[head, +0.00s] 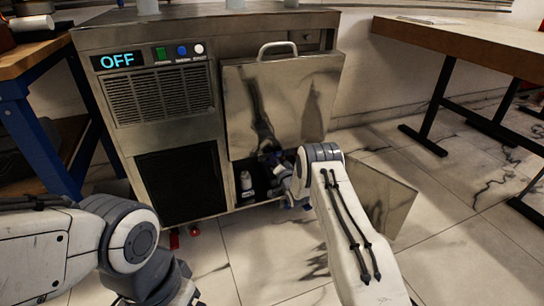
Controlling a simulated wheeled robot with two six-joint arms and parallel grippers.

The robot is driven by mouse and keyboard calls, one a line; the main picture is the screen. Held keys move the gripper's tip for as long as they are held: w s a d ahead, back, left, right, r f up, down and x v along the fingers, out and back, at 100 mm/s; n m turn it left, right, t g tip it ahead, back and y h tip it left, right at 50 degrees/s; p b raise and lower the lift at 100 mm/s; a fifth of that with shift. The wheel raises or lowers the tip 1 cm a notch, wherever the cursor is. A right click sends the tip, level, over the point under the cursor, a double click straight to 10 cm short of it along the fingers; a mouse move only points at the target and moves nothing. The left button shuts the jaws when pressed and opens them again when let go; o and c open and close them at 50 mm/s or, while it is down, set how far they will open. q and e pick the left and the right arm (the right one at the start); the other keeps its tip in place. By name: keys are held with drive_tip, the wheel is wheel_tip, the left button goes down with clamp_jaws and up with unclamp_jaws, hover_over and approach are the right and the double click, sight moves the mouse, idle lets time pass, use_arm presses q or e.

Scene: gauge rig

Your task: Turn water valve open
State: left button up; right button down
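A steel machine (195,100) stands ahead, and its display reads OFF. Its lower right compartment is open, with the reflective door (385,205) swung out to the right. A small pale bottle-like part (246,182) stands inside. I cannot pick out the water valve for sure. Two small red parts (195,229) show under the machine's lower front edge, too small to identify. My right gripper (272,163) is at the compartment opening, mostly hidden behind my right wrist, so its fingers cannot be read. My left arm is low at the left, and its gripper is out of view.
A steel upper panel with a handle (277,48) is above the opening. Green, blue and white buttons (182,51) sit beside the display. A wooden bench with blue legs (38,145) stands left. A table (460,42) stands right. The marble floor between is clear.

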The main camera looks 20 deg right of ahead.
drive_tip(key=n+p, duration=0.1)
drive_tip(key=n, duration=0.4)
drive_tip(key=shift+n, duration=0.3)
drive_tip(key=shift+n+p, duration=0.35)
drive_tip(key=shift+n, duration=1.75)
drive_tip(key=c, duration=0.8)
unclamp_jaws()
